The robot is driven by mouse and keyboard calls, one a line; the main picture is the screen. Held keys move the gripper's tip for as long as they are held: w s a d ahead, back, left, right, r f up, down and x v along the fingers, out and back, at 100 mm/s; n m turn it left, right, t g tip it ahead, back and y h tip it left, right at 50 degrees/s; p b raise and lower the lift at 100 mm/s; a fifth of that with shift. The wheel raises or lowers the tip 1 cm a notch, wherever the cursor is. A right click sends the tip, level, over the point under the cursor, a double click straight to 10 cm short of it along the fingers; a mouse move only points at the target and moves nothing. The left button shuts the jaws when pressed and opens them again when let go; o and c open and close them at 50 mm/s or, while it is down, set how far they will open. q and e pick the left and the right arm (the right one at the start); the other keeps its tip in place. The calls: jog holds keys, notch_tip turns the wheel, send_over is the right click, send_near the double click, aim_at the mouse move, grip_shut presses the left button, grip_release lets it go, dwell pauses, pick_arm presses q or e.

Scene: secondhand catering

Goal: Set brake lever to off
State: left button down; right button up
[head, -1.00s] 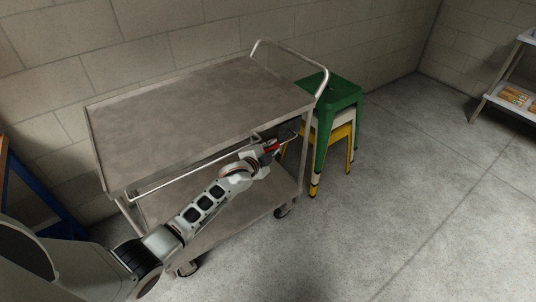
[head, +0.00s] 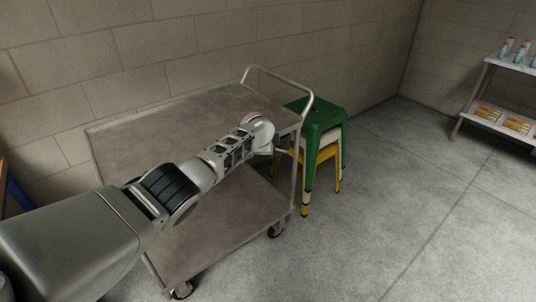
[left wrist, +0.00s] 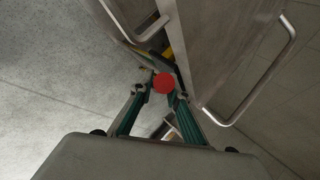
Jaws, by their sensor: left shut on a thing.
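The brake lever shows as a round red knob (left wrist: 164,83) in the left wrist view, beside the metal cart (left wrist: 215,40). My left gripper (left wrist: 160,90) is shut on the knob, with one green-sided finger on each side of it. The rest of the lever is hard to make out. In the head view my left arm reaches across the front of the cart (head: 150,125), its wrist near the right end. The wrist hides the gripper fingers and the knob there. My right gripper is not in view.
Stacked stools, green (head: 322,115) over yellow, stand close to the cart's right end. The cart's tubular handle (head: 285,72) rises at that end. A block wall runs behind. A metal shelf (head: 500,112) stands far right. The floor between is clear.

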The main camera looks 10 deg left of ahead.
pick_arm(q)
jog(key=shift+w+d+r+g+b, duration=0.2)
jog(key=shift+w+r+g+b, duration=0.05)
jog(key=shift+r+g+b, duration=0.15)
jog(key=shift+r+y, duration=0.1)
jog(key=shift+y, duration=0.2)
jog(key=c, duration=1.9)
grip_release()
jog(key=shift+s+d+r, duration=0.1)
jog(key=shift+r, duration=0.1)
jog(key=shift+v, duration=5.8)
